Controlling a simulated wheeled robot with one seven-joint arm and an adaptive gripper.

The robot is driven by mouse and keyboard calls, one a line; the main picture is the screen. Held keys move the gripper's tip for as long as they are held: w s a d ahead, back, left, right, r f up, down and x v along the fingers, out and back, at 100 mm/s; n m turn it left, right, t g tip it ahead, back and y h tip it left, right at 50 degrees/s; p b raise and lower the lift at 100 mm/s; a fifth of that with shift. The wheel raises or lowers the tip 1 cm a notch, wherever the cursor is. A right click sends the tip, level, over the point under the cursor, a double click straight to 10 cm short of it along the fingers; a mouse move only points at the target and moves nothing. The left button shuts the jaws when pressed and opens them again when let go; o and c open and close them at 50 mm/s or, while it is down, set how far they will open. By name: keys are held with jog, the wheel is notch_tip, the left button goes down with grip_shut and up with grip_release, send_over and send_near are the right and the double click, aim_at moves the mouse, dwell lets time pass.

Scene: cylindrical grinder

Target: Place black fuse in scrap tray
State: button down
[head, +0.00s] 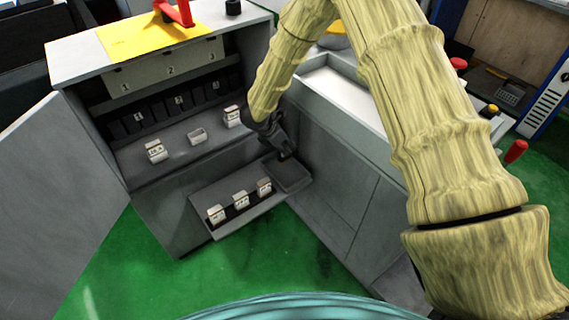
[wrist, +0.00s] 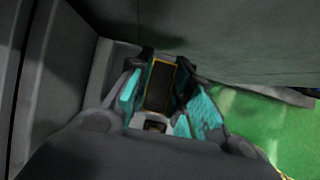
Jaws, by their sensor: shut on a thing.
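My gripper (head: 280,148) points down in front of the open cabinet, over a small grey tray (head: 293,179) at the right end of the lower shelf; this looks like the scrap tray. In the wrist view the cyan-padded fingers of my gripper (wrist: 160,105) are shut on the black fuse (wrist: 160,83), a dark block with a thin orange edge. In the head view the fuse is too dark and small to make out clearly. A grey rim (wrist: 103,68) shows beyond the fingers. I cannot tell whether the fuse touches the tray.
Several white fuses (head: 240,200) stand on the lower shelf left of the tray. More white pieces (head: 156,151) sit on the upper ledge, below a panel numbered 1 to 3. The cabinet door (head: 65,200) hangs open at left. A grey machine wall (head: 335,185) stands close at right.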

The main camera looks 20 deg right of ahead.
aim_at(285, 160)
jog(key=shift+f, duration=3.65)
jog(key=shift+f, duration=0.1)
jog(key=c, duration=1.3)
grip_release()
